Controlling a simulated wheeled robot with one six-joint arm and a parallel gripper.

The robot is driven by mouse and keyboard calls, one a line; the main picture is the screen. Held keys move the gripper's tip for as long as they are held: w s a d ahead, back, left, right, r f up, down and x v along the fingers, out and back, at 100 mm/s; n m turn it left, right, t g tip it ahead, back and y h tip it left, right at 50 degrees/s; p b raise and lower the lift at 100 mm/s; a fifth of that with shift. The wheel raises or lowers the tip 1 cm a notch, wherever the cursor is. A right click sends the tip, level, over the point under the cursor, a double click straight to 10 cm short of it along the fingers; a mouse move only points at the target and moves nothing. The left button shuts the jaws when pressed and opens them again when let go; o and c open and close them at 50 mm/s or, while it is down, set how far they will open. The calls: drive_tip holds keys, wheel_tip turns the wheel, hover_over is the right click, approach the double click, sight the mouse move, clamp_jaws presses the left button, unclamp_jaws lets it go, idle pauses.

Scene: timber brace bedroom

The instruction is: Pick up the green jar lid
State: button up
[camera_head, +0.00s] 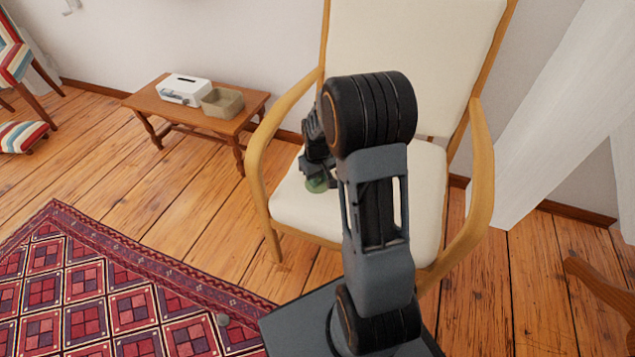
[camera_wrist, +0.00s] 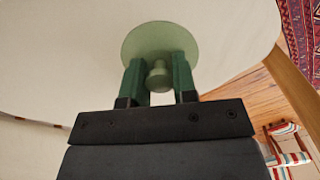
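The green jar lid (camera_wrist: 160,36) is a round pale-green disc with a knob in its middle. In the head view the lid (camera_head: 316,185) is at the left part of the cream chair seat, partly hidden by my gripper (camera_head: 316,168). In the wrist view my gripper (camera_wrist: 158,62) has its two fingers on either side of the lid's knob, with the fingertips over the disc. The fingers stand apart with the knob between them, and narrow gaps seem to show beside it. Whether either finger touches the knob is hard to tell.
The armchair (camera_head: 423,48) has wooden armrests on both sides of my arm and a tall back behind it. A low wooden table (camera_head: 147,101) at the back left holds a white box (camera_head: 185,88) and a tan open container (camera_head: 222,102). A red patterned rug (camera_head: 110,290) lies front left.

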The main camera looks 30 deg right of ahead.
drive_tip(key=c, duration=0.4)
drive_tip(key=shift+r, duration=0.1)
